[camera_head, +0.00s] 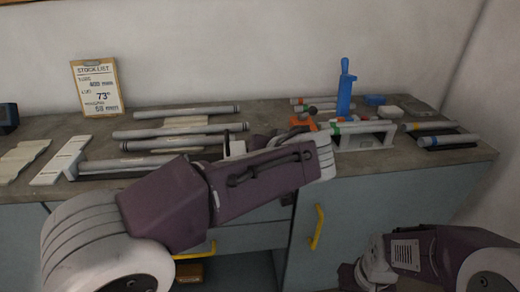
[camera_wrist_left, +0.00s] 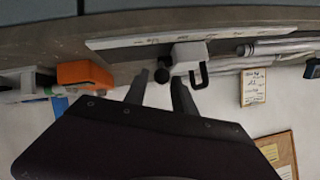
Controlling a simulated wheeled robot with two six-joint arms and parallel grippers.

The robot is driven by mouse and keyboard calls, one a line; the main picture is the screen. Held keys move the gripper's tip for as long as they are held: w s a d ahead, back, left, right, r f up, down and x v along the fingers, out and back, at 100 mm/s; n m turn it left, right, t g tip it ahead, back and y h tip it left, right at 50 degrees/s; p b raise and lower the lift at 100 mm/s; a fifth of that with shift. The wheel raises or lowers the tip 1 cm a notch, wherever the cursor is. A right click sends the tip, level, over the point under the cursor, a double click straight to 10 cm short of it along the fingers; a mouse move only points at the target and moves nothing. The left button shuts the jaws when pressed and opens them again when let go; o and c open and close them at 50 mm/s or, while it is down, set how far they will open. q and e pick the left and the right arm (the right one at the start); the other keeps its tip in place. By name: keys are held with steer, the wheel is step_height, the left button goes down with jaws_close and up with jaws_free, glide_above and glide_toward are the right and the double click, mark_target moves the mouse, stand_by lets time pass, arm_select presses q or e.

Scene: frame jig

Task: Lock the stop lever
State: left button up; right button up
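A white block with a black ball knob and a black hooked bar, which looks like the stop lever (camera_wrist_left: 188,56), stands at the long white rail (camera_wrist_left: 130,40) in the left wrist view. In the head view its white part (camera_head: 236,148) shows just behind my left forearm. My left gripper (camera_wrist_left: 160,86) has its two dark fingers apart, with the black knob near the gap between their tips. I cannot tell whether they touch it. In the head view the left gripper is mostly hidden behind my arm. My right gripper (camera_head: 350,277) is low at the bottom edge, its fingers not clear.
An orange block (camera_head: 302,121) and an upright blue clamp (camera_head: 345,88) stand right of the left gripper. Several grey tubes (camera_head: 187,112) lie along the bench (camera_head: 480,155). A stock list board (camera_head: 97,88) leans at the wall. Yellow handles (camera_head: 317,228) project from the cabinet front.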

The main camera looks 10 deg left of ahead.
arm_select(q)
steer(key=p+v, duration=0.1)
steer(key=v, duration=0.5)
steer(key=shift+w+r+p, duration=0.2)
steer(key=shift+r+p, duration=0.1)
stand_by(0.3)
